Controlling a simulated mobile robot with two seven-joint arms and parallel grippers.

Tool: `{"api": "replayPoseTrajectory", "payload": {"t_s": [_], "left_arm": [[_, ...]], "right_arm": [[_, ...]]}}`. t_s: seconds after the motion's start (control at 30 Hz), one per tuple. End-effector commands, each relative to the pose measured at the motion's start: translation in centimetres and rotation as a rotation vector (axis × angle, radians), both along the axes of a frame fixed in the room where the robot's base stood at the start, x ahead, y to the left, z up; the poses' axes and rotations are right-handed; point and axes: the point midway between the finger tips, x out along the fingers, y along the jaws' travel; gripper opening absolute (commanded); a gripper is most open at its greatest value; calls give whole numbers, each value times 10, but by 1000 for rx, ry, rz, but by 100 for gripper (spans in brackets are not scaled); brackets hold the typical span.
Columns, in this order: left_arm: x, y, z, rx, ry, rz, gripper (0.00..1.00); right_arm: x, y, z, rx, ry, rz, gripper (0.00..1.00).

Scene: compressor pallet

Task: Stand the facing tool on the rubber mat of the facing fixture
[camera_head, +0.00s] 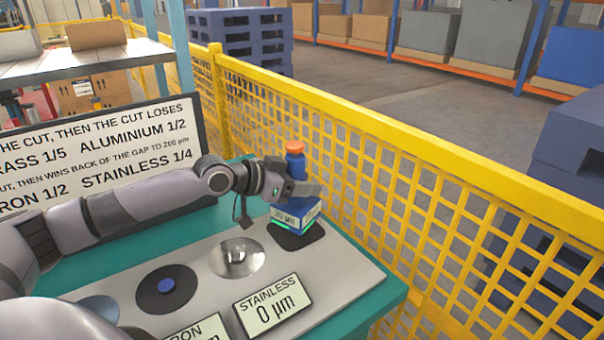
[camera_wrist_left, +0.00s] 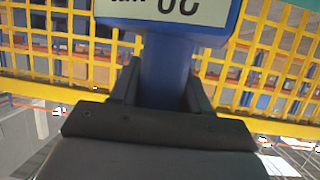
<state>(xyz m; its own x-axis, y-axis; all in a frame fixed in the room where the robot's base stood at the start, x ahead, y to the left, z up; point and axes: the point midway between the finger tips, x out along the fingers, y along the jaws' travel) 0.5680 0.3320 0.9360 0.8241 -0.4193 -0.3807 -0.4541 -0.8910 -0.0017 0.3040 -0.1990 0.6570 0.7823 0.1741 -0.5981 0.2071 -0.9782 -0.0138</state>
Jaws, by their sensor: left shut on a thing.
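The facing tool (camera_head: 295,212) is blue with an orange top knob and a white label band, and it is upright at the right end of the fixture. My left gripper (camera_head: 297,189) is shut on its blue neck, which also shows between the fingers in the left wrist view (camera_wrist_left: 166,75). The dark rubber mat (camera_head: 312,241) is directly beneath the tool. The tool's base is at or just over the mat; I cannot tell whether it touches. The grey facing fixture (camera_head: 205,265) lies on a teal table. My right gripper is not in view.
A shiny metal disc (camera_head: 238,258) and a dark disc with a blue centre (camera_head: 167,288) sit left of the mat. A display reading stainless 0 µm (camera_head: 272,306) stands in front. A yellow mesh fence (camera_head: 420,190) runs close behind the table. A text board (camera_head: 100,150) stands at left.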

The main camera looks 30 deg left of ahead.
Motion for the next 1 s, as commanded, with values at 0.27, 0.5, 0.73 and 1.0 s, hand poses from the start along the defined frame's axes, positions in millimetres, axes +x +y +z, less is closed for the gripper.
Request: {"api": "replayPoseTrajectory", "payload": {"t_s": [0.27, 0.5, 0.73, 1.0], "left_arm": [[1, 0, -25, -5, -11, 2, 0], [1, 0, -25, -4, -11, 1, 0], [0, 0, -33, 1, 3, 0, 72], [0, 0, -30, 1, 3, 0, 72]], "right_arm": [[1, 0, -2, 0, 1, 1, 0], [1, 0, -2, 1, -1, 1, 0], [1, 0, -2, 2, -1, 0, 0], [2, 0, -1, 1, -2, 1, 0]]}}
